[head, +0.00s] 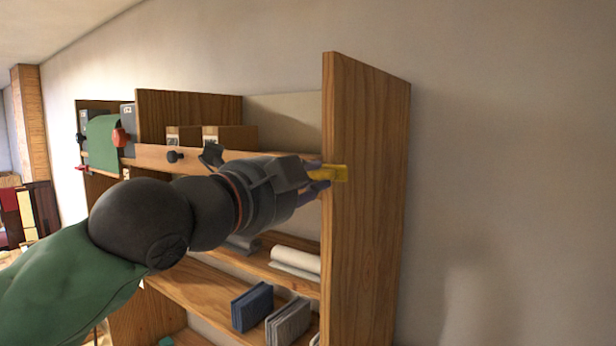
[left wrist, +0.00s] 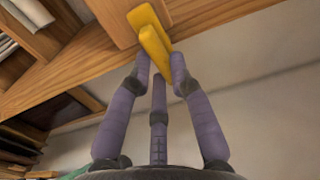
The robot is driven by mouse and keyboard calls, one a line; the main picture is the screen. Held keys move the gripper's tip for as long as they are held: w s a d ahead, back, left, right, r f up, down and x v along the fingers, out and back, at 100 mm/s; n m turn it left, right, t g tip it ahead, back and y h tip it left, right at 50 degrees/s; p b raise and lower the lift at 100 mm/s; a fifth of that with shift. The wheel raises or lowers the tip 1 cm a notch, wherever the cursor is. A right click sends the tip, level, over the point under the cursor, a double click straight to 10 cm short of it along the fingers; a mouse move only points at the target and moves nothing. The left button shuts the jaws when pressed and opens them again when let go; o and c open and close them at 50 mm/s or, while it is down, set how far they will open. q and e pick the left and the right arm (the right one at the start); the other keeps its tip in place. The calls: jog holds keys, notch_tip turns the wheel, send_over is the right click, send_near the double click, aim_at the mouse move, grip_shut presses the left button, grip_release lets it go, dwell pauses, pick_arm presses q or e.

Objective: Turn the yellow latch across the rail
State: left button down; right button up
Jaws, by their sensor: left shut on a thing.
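The yellow latch (head: 336,173) is on the front edge of the tall right-hand side panel of the wooden shelf. It also shows in the left wrist view (left wrist: 156,45) as a yellow bar standing out from a yellow plate. My left gripper (head: 318,178) reaches in from the left, and its purple fingers are shut on the latch. In the left wrist view the fingertips (left wrist: 160,66) close around the lower end of the yellow bar. The wooden rail (head: 152,154) runs along the shelf front, level with the latch; its right part is largely hidden behind my gripper.
The shelf's side panel (head: 362,220) stands right by my gripper. Below are boards with a white roll (head: 295,262) and blue and grey books (head: 253,306). A black knob (head: 174,156) is on the rail. The wall right of the panel is bare.

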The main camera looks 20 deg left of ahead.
pick_arm(q)
jog(key=shift+m, duration=0.4)
jog(key=c, duration=1.1)
grip_release()
jog(key=v, duration=1.2)
jog(key=shift+w, duration=0.1)
